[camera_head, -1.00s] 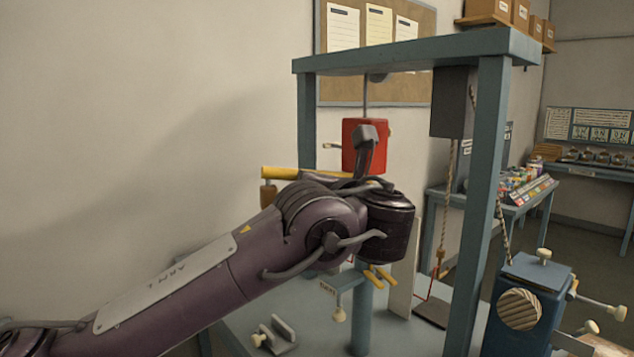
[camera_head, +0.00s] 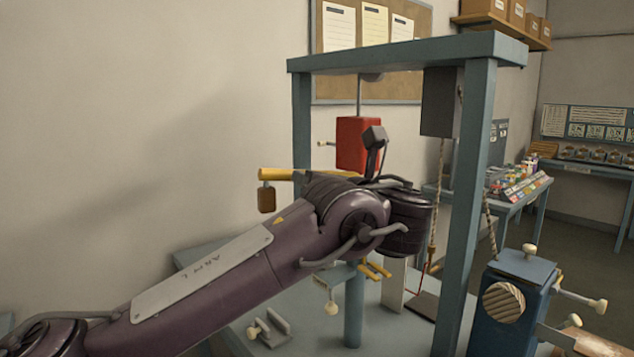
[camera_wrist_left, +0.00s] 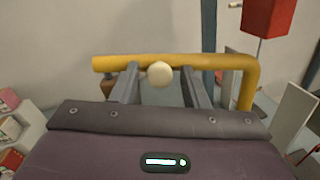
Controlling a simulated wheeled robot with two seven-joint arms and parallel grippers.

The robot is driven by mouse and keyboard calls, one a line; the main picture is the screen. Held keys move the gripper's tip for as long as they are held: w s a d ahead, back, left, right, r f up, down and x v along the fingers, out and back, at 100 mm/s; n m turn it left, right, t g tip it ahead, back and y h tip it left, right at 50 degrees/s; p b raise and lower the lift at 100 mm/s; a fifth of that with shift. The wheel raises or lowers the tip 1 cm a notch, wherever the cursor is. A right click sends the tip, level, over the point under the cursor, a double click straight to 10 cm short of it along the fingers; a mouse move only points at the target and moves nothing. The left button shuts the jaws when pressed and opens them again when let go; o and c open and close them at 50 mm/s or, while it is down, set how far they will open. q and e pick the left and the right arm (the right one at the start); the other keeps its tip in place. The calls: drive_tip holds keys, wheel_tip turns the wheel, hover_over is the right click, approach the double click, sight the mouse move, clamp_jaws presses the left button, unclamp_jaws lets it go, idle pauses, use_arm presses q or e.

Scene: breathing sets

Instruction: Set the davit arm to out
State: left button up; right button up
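The davit arm is a yellow bent pipe (camera_wrist_left: 215,61); in the wrist view its bar runs left to right and bends down at the right. A cream round knob (camera_wrist_left: 159,74) sits at the middle of the bar. My left gripper (camera_wrist_left: 160,70) is open, with one finger on each side of the knob and a gap to both. The fingertips reach the bar; I cannot tell whether they touch it. My right gripper is out of view.
A blue-grey frame (camera_head: 474,180) stands around the davit. A red box (camera_head: 353,143) hangs inside it, close above my wrist. A dark block (camera_head: 441,102) and rope are at the right. A blue box with knobs (camera_head: 513,305) stands front right.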

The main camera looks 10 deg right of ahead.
use_arm(q)
drive_tip(key=shift+o, duration=0.3)
drive_tip(key=shift+s, duration=0.1)
drive_tip(key=b+v, duration=0.2)
drive_tip(key=v, duration=0.5)
drive_tip(key=shift+s, duration=0.3)
drive_tip(key=shift+f, duration=0.1)
